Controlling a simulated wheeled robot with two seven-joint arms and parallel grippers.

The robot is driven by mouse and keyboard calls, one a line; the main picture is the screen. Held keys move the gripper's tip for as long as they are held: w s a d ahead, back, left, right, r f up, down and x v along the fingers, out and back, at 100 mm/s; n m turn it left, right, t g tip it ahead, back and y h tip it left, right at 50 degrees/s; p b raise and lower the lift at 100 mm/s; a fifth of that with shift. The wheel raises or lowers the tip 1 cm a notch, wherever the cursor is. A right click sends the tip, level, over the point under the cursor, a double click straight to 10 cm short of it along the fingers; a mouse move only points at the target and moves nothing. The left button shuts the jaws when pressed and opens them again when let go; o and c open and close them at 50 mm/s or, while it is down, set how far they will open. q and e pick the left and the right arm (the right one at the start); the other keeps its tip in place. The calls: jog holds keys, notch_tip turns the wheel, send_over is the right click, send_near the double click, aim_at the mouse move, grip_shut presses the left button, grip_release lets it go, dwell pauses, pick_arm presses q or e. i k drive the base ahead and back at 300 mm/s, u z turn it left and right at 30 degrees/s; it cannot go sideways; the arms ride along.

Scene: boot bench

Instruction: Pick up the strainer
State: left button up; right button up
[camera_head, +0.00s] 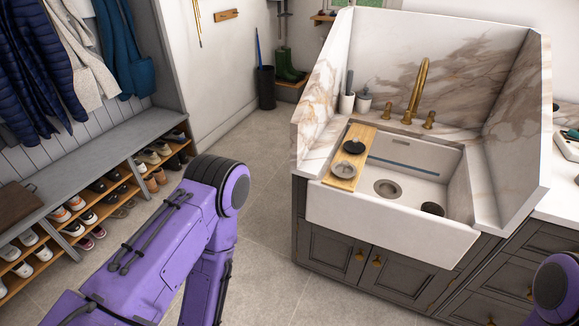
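A round silvery piece (344,170) that looks like the strainer lies on the near end of a wooden board (363,134) set across the left side of the white sink (390,222). A round black piece (354,147) lies behind it on the same board. A dark cup-like thing (433,209) sits in the basin at the right; I cannot tell what it is. My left arm shows at the lower left, bent at the elbow, but its gripper is out of view. Only a purple part of my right arm shows at the right edge, and its gripper is out of view.
A brass tap (418,90) stands behind the basin, with marble walls on both sides. A shoe bench (90,165) runs along the left. The tiled floor (262,215) between is clear.

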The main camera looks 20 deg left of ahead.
aim_at(343, 169)
jog(key=u, duration=0.95)
jog(key=i, duration=0.35)
jog(key=u, duration=0.05)
